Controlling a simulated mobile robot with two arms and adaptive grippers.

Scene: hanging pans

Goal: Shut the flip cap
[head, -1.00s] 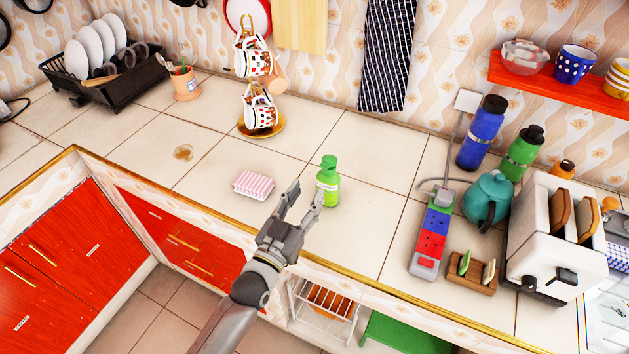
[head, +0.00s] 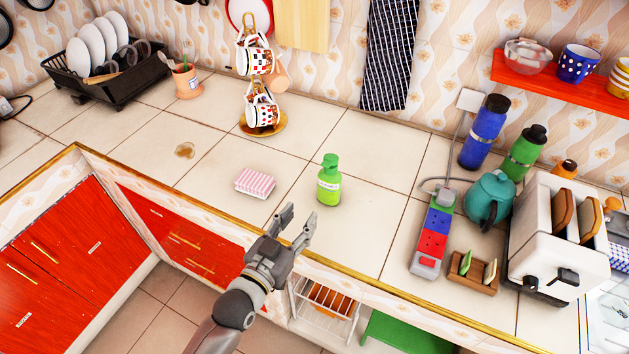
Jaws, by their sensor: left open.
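A small green bottle (head: 329,181) with a white label stands upright on the tiled counter, right of the middle front. My right gripper is not in view.
A pink-striped block (head: 255,183) lies left of the bottle. A mug stand (head: 262,122) stands behind. A power strip (head: 432,237), a teal teapot (head: 488,199) and a toaster (head: 556,240) are to the right. The counter right around the bottle is clear.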

